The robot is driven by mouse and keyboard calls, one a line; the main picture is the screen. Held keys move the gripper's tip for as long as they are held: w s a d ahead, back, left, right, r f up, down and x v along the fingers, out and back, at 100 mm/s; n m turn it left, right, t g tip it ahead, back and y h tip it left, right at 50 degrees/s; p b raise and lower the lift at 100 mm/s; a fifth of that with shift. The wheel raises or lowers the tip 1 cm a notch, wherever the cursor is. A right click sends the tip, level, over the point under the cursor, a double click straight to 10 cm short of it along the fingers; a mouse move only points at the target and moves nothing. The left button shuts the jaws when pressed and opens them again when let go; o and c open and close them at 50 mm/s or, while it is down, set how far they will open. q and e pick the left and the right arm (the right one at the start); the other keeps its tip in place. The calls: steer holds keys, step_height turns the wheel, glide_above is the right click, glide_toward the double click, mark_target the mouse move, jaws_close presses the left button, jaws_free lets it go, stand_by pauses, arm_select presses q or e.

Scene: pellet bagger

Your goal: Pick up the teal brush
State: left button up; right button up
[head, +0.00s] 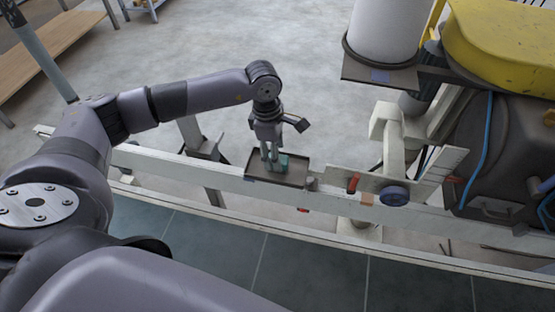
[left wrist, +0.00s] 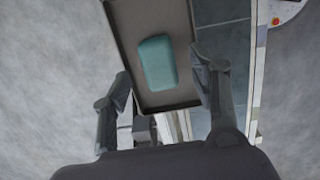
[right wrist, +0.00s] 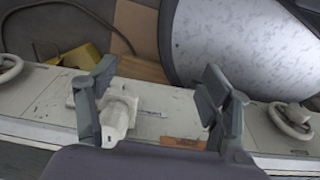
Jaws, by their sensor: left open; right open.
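The teal brush (left wrist: 157,62) lies on a dark shallow tray (left wrist: 125,30); in the left wrist view it shows as a rounded teal block between the two fingers. In the head view the brush (head: 283,160) is partly hidden behind my left gripper (head: 271,166), which points down over the tray (head: 296,178). My left gripper is open, and its fingers (left wrist: 168,88) stand on either side of the tray in the left wrist view. My right gripper (right wrist: 155,95) is open and empty above a pale beam; I cannot make it out in the head view.
The tray sits on a long pale rail (head: 225,181) running across the view. Right of it are a red-handled part (head: 353,184), a dark round knob (head: 393,196) and a big dark machine with a yellow cover (head: 500,45). Open floor (head: 220,45) lies behind the rail.

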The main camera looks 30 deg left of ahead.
arm_select(q)
steer(key=shift+w+d+f+p, duration=0.15)
steer(key=shift+f+p, duration=0.25)
steer(key=shift+f, duration=0.85)
steer(key=shift+d+f, duration=0.1)
steer(key=shift+f, duration=0.45)
steer(key=c, duration=1.2)
steer(key=shift+c, duration=0.2)
steer(key=shift+r, duration=0.15)
step_height(320, 180, up, 20)
steer(key=b, duration=0.4)
